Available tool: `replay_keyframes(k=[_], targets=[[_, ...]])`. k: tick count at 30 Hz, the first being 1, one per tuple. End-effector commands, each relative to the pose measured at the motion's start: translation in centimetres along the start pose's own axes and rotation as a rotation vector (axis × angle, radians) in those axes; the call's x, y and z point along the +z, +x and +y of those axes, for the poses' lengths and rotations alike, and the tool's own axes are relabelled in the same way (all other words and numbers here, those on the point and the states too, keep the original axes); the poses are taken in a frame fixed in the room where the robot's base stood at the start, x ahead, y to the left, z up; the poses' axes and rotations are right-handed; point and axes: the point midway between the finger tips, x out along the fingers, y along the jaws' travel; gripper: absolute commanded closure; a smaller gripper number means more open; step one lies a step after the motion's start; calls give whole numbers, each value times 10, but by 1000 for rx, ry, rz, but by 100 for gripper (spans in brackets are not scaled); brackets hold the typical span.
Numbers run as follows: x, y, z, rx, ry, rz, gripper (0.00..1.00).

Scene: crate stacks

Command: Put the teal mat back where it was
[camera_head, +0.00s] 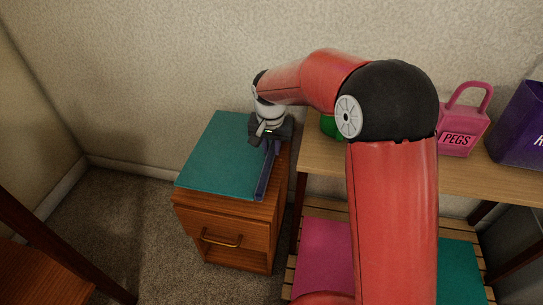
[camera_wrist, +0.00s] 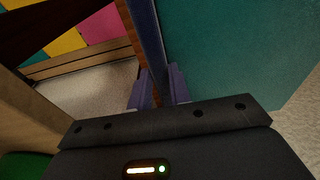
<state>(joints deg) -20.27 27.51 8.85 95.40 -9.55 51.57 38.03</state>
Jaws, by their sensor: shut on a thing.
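A teal mat (camera_head: 222,150) lies flat on top of a small wooden cabinet (camera_head: 226,236). It fills the right side of the wrist view (camera_wrist: 235,50). My gripper (camera_head: 268,140) is over the right part of the cabinet top, pointing down. Its fingers (camera_wrist: 158,90) are shut on a narrow blue-violet strip (camera_head: 267,178), which stands along the mat's right edge. The strip also shows running up between the fingers in the wrist view (camera_wrist: 147,35). I cannot tell what whole thing it belongs to. Another teal mat (camera_head: 458,270) lies on the low slatted shelf, partly behind my arm.
A wooden table (camera_head: 312,160) stands close right of the cabinet. It bears a green thing (camera_head: 329,125), a pink PEGS holder (camera_head: 460,133) and a purple container (camera_head: 520,125). A magenta mat (camera_head: 323,258) lies on the low shelf. Carpet (camera_head: 120,220) is clear left of the cabinet.

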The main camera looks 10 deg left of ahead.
Motion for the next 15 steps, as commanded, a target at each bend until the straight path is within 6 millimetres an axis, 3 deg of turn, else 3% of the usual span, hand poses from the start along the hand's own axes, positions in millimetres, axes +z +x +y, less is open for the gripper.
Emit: replay_keyframes(k=[7, 15], targets=[[5, 35, 0, 2, -2, -3, 100], [5, 38, 0, 0, -1, 0, 100]])
